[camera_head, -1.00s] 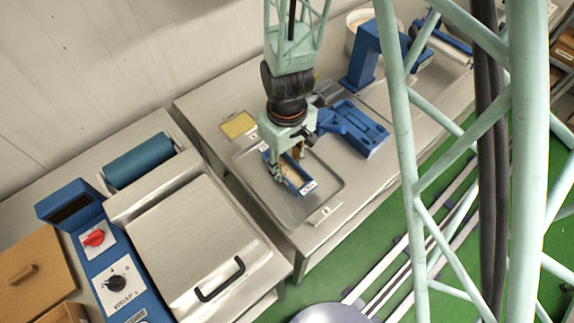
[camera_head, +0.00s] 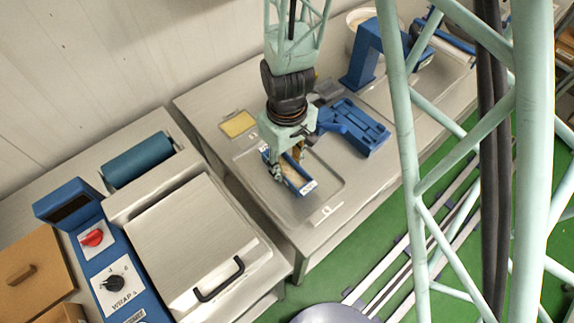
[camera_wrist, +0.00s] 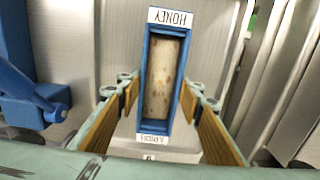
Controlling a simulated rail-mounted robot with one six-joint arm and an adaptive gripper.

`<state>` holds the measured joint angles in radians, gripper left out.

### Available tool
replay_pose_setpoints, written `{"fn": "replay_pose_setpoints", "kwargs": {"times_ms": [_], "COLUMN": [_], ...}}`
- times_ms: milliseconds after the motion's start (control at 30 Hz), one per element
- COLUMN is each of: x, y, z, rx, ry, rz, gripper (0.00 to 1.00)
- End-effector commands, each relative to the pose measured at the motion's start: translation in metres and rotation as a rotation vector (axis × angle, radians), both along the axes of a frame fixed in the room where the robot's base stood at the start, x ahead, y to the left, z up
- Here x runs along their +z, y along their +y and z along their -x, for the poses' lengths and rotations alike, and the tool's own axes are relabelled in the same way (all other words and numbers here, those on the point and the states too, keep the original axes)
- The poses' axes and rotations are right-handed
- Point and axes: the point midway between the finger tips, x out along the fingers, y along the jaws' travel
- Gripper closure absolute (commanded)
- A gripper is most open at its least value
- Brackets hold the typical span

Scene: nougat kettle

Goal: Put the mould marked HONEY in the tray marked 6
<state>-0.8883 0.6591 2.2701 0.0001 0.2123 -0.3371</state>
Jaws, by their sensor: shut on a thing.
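The HONEY mould (camera_wrist: 163,80) is a narrow blue frame with a pale, speckled filling, with the HONEY label upside down in the wrist view. My gripper (camera_wrist: 160,105) is shut on it, with its wood-coloured finger pads along both long sides. In the head view my gripper (camera_head: 285,165) points down with the mould (camera_head: 301,184) between its fingers, over a shallow grey metal tray (camera_head: 322,168). I cannot tell whether the mould touches the tray floor. A white tag (camera_head: 326,211) sits at the tray's front edge, too small to read.
A blue fixture (camera_head: 355,128) stands close right of the tray, and a yellow slab (camera_head: 238,123) lies behind left. A machine with a grey lid (camera_head: 190,235) and blue control panel (camera_head: 100,250) stands left, across a gap. A blue arch-shaped device (camera_head: 362,60) stands further back.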

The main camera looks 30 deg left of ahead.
Motion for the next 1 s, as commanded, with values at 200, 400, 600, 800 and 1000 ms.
{"fn": "replay_pose_setpoints", "kwargs": {"times_ms": [200,400,600,800,1000], "x": [0.0004,0.0004,0.0002,0.0000,0.0001], "y": [0.0002,0.0001,0.0000,-0.0001,-0.0001], "z": [-0.0002,0.0000,0.0000,0.0000,0.0000], "rx": [0.000,0.000,0.000,0.000,0.000], "ry": [0.000,0.000,0.000,0.000,0.000], "rz": [0.000,0.000,0.000,0.000,0.000], "gripper": [0.84,0.51,0.51,0.39,0.39]}}
